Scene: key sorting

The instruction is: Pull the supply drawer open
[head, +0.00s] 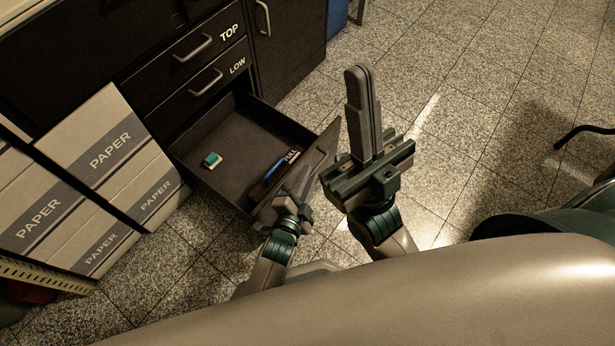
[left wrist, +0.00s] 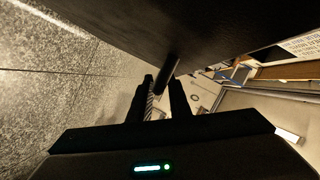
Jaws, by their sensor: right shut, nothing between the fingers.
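The open drawer (head: 230,130) is the one under the drawer labelled LOW, and it stands well out of the dark cabinet (head: 150,50). A small green and white object (head: 212,159) lies in it, and a blue item (head: 274,170) lies near its front. My left gripper (head: 298,188) is at the outer side of the drawer front (head: 322,160). In the left wrist view its fingers (left wrist: 163,95) close around the dark handle bar (left wrist: 171,70). My right gripper (head: 360,110) points up, shut and empty, right of the drawer front and apart from it.
PAPER boxes (head: 110,150) stand stacked left of the drawer, close to its side. The drawers labelled TOP (head: 195,48) and LOW (head: 207,85) are shut. The tiled floor (head: 470,110) right of the cabinet is mostly free. A dark green chair (head: 560,215) stands at the right.

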